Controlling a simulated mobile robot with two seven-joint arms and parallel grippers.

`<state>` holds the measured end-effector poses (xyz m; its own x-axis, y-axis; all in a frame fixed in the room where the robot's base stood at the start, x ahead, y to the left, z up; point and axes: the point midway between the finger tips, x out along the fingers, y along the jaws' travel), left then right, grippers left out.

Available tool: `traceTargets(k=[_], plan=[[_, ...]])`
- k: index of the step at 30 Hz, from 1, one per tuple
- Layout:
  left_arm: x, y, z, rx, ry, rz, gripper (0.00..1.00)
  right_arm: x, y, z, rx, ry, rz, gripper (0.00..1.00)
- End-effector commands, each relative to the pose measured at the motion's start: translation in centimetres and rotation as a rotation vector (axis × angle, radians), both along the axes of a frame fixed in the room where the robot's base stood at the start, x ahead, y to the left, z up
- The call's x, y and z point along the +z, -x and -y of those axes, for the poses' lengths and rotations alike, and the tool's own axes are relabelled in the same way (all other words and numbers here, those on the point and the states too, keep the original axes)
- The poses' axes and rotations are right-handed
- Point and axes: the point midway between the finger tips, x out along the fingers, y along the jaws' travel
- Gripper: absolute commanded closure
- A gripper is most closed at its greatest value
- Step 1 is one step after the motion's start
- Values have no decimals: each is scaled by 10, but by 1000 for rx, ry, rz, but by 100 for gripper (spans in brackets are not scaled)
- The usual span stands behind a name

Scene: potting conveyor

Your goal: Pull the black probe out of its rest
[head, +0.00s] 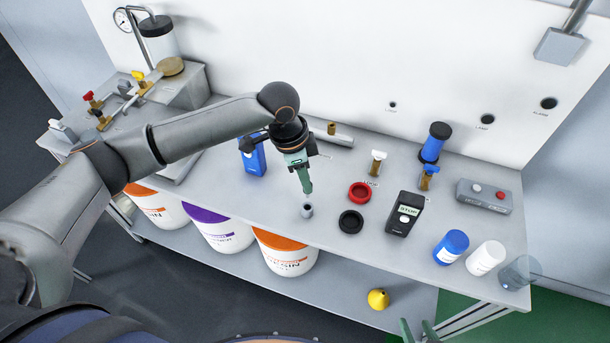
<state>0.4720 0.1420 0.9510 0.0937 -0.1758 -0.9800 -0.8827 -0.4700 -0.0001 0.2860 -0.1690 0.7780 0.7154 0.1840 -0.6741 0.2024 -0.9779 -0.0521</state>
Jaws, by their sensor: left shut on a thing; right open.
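My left gripper (307,190) points down from its arm, its green fingers shut just above a small grey cylindrical rest (307,211) near the front edge of the bench. It is shut on what appears to be the black probe, which the fingers almost wholly hide. I cannot tell whether its lower end is still inside the rest. My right gripper (419,330) shows only its green fingertips at the bottom edge of the picture, apart and empty, below the bench front.
To the right on the bench (335,220) are a red ring (359,193), a black ring (350,221), a black meter (405,213) and blue and white jars (451,247). A blue box (252,156) stands behind the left gripper. Buckets (285,252) stand below.

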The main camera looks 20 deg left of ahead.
Motion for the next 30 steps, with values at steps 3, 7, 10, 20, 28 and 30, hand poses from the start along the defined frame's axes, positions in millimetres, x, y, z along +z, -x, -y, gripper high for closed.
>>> traceTargets(k=[3, 7, 10, 20, 28, 30], plan=[[0, 0, 0, 0, 0, 0, 100, -1, 0, 0, 0, 0, -1, 50], [0, 0, 0, 0, 0, 0, 100, -1, 0, 0, 0, 0, -1, 50], [1, 0, 0, 0, 1, 0, 100, -1, 0, 0, 0, 0, -1, 50], [23, -1, 0, 1, 1, 2, 100, -1, 1, 0, 0, 0, -1, 50], [45, -1, 0, 0, 0, 2, 100, -1, 1, 0, 0, -1, -1, 50], [50, -1, 0, 0, 1, 3, 100, -1, 1, 0, 0, -1, -1, 50]])
